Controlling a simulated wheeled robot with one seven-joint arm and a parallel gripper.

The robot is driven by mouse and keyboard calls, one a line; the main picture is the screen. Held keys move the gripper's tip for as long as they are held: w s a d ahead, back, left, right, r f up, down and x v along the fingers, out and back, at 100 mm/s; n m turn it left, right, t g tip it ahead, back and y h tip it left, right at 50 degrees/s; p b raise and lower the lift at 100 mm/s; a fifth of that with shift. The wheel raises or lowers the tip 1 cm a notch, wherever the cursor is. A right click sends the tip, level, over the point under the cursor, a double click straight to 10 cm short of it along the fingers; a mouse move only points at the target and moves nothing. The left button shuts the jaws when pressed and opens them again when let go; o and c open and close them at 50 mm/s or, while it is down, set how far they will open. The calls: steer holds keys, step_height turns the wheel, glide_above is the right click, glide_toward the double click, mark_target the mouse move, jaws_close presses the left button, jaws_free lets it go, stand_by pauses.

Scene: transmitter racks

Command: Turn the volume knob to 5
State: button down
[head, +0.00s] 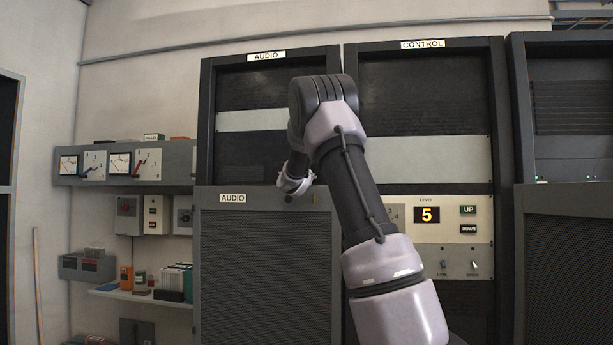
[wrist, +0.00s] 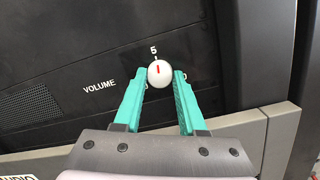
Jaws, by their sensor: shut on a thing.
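The volume knob (wrist: 158,72) is a round white knob with a red mark on the dark panel, in the wrist view. Its red mark points up, roughly at the printed 5 (wrist: 153,50). The word VOLUME (wrist: 100,87) is printed to its left, and another number to its right is partly covered. My gripper (wrist: 159,77) has its two teal fingers on either side of the knob, shut on it. In the head view my arm reaches to the AUDIO rack (head: 266,123), and the knob and fingertips cannot be made out there.
The CONTROL rack (head: 430,150) stands right of the AUDIO rack, with a lit level display (head: 427,215) reading 5 and UP and DOWN buttons. A mesh-covered lower AUDIO panel (head: 255,265) is below my wrist. Gauges and a shelf (head: 140,296) are on the left wall.

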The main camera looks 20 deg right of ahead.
steer(key=shift+f+n, duration=0.1)
steer(key=shift+n, duration=1)
steer(key=shift+c, duration=2.4)
jaws_free()
steer(key=v, duration=1)
steer(key=shift+s, duration=0.4)
